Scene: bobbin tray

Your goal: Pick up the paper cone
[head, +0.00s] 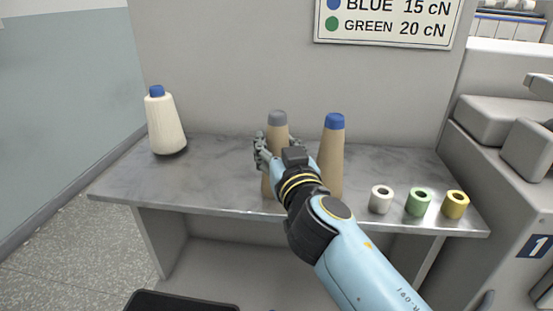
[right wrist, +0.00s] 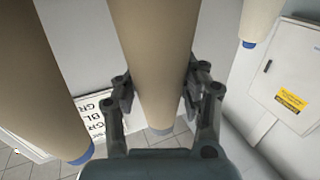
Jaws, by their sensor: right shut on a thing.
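A tan paper cone with a grey tip (head: 278,118) stands upright near the middle of the table, partly hidden by my right gripper (head: 277,155). The gripper is shut around its body; in the right wrist view the cone (right wrist: 155,60) runs between the two fingers (right wrist: 160,88). I cannot tell whether its base touches the table. A second tan cone with a blue tip (head: 332,150) stands just to the right, behind my arm; it also shows at the left of the right wrist view (right wrist: 40,80). My left gripper is not in view.
A cream yarn cone with a blue tip (head: 165,125) stands at the left on the grey marble table (head: 215,180). White (head: 381,200), green (head: 418,203) and yellow (head: 455,205) spools sit at the right front. A wall with a sign (head: 388,22) rises behind. The table's left-middle is clear.

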